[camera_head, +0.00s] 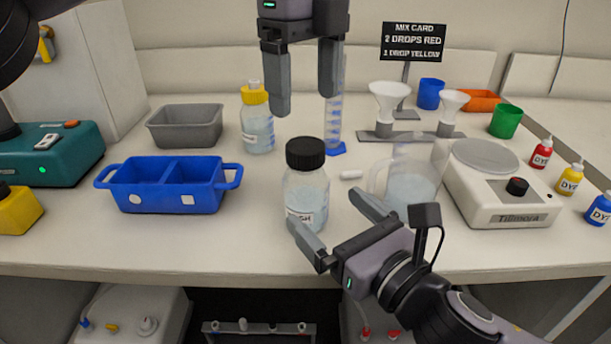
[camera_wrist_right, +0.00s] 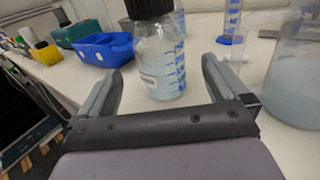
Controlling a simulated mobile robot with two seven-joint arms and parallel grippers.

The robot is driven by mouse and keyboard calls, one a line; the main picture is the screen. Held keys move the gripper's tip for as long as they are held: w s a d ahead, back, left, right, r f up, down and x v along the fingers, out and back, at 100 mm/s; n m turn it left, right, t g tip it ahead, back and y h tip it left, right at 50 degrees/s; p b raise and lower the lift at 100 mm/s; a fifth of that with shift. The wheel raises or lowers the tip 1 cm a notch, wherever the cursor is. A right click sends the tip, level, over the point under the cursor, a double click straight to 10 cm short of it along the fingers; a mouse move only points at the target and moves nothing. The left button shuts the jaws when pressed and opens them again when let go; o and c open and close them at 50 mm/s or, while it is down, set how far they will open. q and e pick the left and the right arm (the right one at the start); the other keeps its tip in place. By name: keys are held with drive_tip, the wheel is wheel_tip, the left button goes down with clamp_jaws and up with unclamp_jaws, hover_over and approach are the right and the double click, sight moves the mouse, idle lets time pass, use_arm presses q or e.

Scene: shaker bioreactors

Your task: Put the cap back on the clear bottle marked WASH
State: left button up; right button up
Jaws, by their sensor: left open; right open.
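The clear bottle (camera_head: 306,190) with a label ending in "SH" stands upright near the front of the bench, holding pale liquid. A black cap (camera_head: 305,153) sits on its mouth; I cannot tell whether it is screwed tight. My left gripper (camera_head: 305,98) is open and empty above and behind the cap, apart from it. My right gripper (camera_head: 328,211) is open low at the front of the bottle. In the right wrist view the bottle (camera_wrist_right: 160,65) stands ahead between the open fingers (camera_wrist_right: 162,75), its cap (camera_wrist_right: 150,8) cut by the top edge.
A glass beaker (camera_head: 412,188) and a small white bar (camera_head: 351,174) are right of the bottle. A blue divided tray (camera_head: 169,187) is left. Behind stand a yellow-capped bottle (camera_head: 257,128) and a blue-based cylinder (camera_head: 335,135). A white scale (camera_head: 500,195) is farther right.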

sight(306, 190)
use_arm(q)
drive_tip(key=shift+w, duration=0.15)
use_arm(e)
drive_tip(key=shift+w, duration=0.15)
use_arm(q)
drive_tip(key=shift+s+r, duration=0.1)
drive_tip(key=shift+s, duration=0.15)
use_arm(e)
drive_tip(key=shift+s+r, duration=0.1)
drive_tip(key=shift+s, duration=0.1)
drive_tip(key=shift+x, duration=3.65)
clamp_jaws()
use_arm(q)
drive_tip(key=n, duration=0.4)
drive_tip(key=shift+n, duration=0.3)
drive_tip(key=n, duration=0.4)
